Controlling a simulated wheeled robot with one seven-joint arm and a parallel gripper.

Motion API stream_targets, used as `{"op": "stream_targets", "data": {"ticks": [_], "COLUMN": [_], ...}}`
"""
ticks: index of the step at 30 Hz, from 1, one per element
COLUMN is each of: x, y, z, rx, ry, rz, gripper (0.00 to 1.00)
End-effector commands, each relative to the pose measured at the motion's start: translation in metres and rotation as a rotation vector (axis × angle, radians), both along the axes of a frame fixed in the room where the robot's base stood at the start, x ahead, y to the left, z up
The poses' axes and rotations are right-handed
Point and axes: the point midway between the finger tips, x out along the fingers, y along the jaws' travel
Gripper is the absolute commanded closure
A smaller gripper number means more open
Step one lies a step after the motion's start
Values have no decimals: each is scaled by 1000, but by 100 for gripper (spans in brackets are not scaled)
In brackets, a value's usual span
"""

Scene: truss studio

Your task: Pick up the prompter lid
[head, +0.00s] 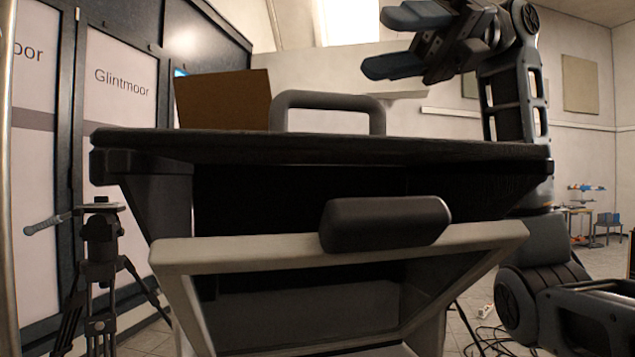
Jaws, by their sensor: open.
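What looks like the prompter lid (430,150) is a wide, dark, flat panel seen almost edge-on across the middle of the head view. A grey arched handle (329,99) stands up from its top. The lid rests level on the dark prompter housing (157,195); I cannot tell how it sits on it. My gripper (398,40) is at the upper right, above the lid and right of the handle. Its two blue-tipped fingers point left and are apart, with nothing between them. It touches neither lid nor handle.
A brown box (222,99) stands behind the handle at left. Below the lid, a tilted pale frame (200,253) with a dark padded grip (385,223) juts forward. A tripod (101,250) stands at left by dark-framed panels (120,85). Cables (487,340) lie on the floor at right.

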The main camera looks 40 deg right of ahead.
Motion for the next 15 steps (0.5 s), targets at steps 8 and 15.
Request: {"op": "stream_targets", "data": {"ticks": [8, 15], "x": [0, 0], "y": [0, 2], "z": [-38, -52], "rx": [0, 0], "ry": [0, 0], "rz": [0, 0], "gripper": [53, 53]}}
